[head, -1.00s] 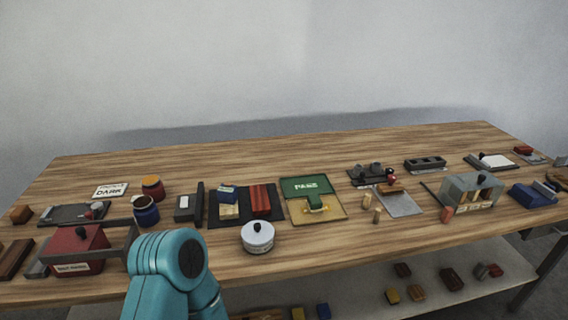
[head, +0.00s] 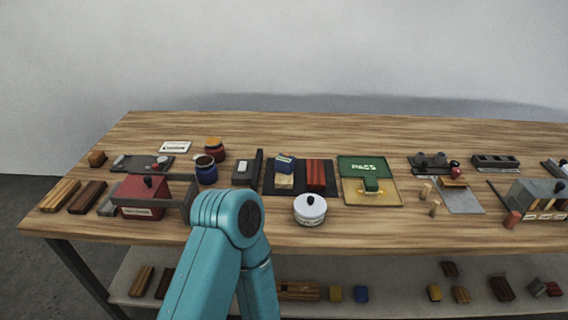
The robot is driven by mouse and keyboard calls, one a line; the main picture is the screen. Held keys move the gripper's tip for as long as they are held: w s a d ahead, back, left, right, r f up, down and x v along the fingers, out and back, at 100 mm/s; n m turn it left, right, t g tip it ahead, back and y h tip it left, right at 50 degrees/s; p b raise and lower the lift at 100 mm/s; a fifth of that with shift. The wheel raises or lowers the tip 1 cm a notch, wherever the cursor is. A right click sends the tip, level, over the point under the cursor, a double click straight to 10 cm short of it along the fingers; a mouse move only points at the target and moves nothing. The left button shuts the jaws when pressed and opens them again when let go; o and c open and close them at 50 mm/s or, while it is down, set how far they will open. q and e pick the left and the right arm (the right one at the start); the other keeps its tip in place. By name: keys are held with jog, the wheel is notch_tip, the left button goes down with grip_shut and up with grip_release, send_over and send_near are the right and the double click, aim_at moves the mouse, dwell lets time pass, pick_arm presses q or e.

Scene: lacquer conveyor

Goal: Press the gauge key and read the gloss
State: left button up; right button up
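A small dark grey device with a pale face (head: 243,168) stands left of the black mat (head: 297,190). It may be the gauge, but I cannot make out a key or a reading on it. On the mat lie red blocks (head: 316,173) and a pale block with a blue one on it (head: 284,168). A teal arm link of mine rises from the bottom, in front of the table's edge. Neither gripper shows.
A red box (head: 144,197) with a black knob stands at left. A red-banded jar (head: 214,149) and a blue jar (head: 206,173) stand left of the grey device. A white lidded pot (head: 310,209) sits near the front edge. A green PASS board (head: 362,165) lies right of the mat. The back strip is clear.

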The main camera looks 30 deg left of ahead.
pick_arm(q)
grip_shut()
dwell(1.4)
